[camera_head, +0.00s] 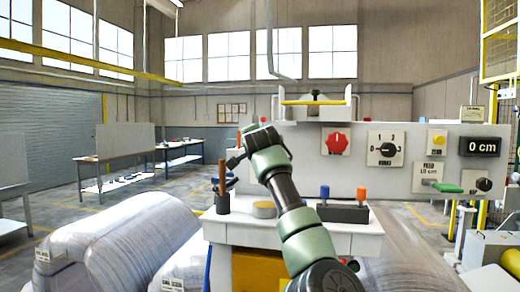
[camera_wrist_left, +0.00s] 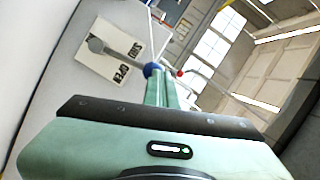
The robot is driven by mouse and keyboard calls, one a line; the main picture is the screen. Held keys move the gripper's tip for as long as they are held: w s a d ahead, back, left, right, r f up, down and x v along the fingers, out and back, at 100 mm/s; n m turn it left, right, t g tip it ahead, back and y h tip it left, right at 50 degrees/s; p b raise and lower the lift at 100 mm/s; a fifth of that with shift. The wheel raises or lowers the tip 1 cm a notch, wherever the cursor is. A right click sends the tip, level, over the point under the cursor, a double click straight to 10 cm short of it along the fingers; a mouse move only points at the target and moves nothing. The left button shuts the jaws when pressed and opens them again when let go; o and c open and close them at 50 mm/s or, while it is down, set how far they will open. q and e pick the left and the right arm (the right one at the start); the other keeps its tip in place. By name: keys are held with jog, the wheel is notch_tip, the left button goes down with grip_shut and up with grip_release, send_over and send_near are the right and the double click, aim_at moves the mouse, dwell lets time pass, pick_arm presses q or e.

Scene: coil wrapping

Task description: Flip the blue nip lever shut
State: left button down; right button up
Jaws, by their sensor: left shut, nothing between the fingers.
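The blue nip lever shows in the left wrist view as a grey arm from a round hub to a blue ball knob (camera_wrist_left: 151,70). It lies across a pale label plate (camera_wrist_left: 112,72) printed SHUT and OPEN; its arm runs between the two words. My left gripper (camera_wrist_left: 162,80) is shut and empty, its fingertips right beside the knob; I cannot tell whether they touch. In the head view my left arm reaches up to the machine's left end, and its gripper (camera_head: 235,161) is small and dark there. The lever is not clear in that view. My right gripper is not in view.
The machine's control panel (camera_head: 398,158) has a red knob (camera_head: 337,141), a dial and a 0 cm display. A brown-handled tool (camera_head: 222,175) and a block with blue and orange pegs (camera_head: 343,212) stand on its shelf. Large wrapped coils (camera_head: 130,240) lie at left.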

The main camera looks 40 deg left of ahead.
pick_arm(q)
jog(key=shift+s+a+f+n+h, duration=0.15)
jog(key=shift+a+n+h, duration=0.1)
jog(key=shift+a+n, duration=0.25)
jog(key=shift+s+a+f+n+h, duration=0.15)
jog(key=shift+a+n+h, duration=0.1)
jog(key=shift+a+n, duration=0.2)
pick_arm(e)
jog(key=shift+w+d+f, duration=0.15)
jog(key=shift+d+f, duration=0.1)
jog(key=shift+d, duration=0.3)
pick_arm(q)
jog(key=shift+d, duration=0.1)
